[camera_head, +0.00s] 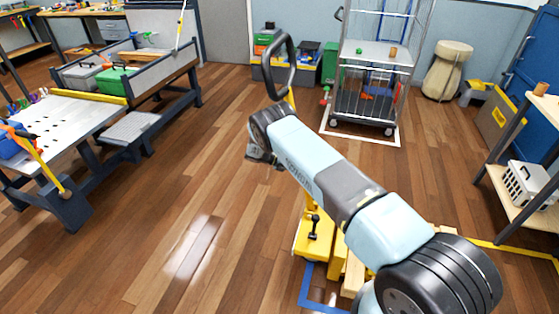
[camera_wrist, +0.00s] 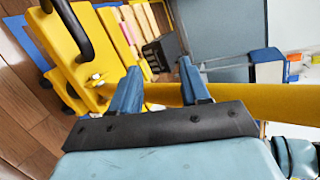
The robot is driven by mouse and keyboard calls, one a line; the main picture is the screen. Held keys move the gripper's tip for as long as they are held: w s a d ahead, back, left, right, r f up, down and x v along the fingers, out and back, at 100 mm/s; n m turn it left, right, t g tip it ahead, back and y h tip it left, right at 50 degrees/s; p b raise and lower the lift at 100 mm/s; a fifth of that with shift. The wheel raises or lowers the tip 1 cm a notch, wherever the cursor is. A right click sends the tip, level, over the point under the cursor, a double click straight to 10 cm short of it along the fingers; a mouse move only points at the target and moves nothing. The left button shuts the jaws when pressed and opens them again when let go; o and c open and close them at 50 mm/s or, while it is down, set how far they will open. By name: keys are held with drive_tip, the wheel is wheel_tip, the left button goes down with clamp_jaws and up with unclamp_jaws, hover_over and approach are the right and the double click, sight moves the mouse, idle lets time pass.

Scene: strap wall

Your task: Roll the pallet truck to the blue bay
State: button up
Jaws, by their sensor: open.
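The yellow pallet truck (camera_head: 314,240) stands on the wooden floor, partly hidden behind my arm. Its black loop handle (camera_head: 291,68) rises above my wrist. My gripper (camera_head: 262,158) is beside the truck's upright yellow shaft and is open. In the wrist view, the shaft (camera_wrist: 255,103) crosses at the two blue fingers (camera_wrist: 160,80); I cannot tell if they touch it. The truck's yellow body (camera_wrist: 85,55) shows at upper left there. Blue floor tape (camera_head: 305,290) lies close to the truck's base, and also shows in the wrist view (camera_wrist: 28,42). Much of the bay is hidden.
A white-outlined bay holds a wire cage trolley (camera_head: 370,75) at the back. A grey workbench (camera_head: 85,115) stands at left and a shelf (camera_head: 525,185) at right. Yellow tape (camera_head: 515,250) runs along the right. The floor at centre left is clear.

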drive_tip(key=w+a, duration=0.4)
drive_tip(key=a, duration=0.4)
drive_tip(key=shift+w+a+r, duration=0.15)
drive_tip(key=shift+w+a, duration=0.1)
drive_tip(key=shift+w, duration=0.15)
idle(0.6)
idle(0.5)
